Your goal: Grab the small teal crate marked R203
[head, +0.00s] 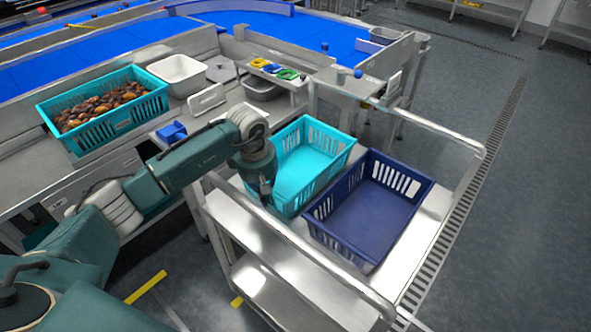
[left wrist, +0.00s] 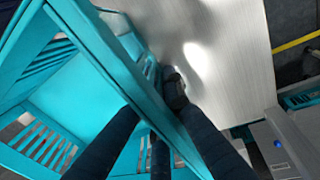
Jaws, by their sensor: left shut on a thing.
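A teal crate (head: 308,166) with slotted walls stands empty on the metal cart, left of a navy crate (head: 372,212). No R203 marking is legible on it. My left gripper (head: 265,192) is at the crate's near left wall, its fingers partly hidden by the arm. In the left wrist view the dark fingers (left wrist: 155,108) straddle the wall of the teal crate (left wrist: 82,92), shut on it. A second, larger teal crate (head: 103,110) full of brown dates stands on the bench at the left. My right gripper is not in view.
The cart's metal rail (head: 285,238) runs close beside the arm. A white tub (head: 180,76), a small blue bin (head: 172,132) and coloured trays (head: 273,69) sit on the bench. Open floor (head: 530,200) lies at the right.

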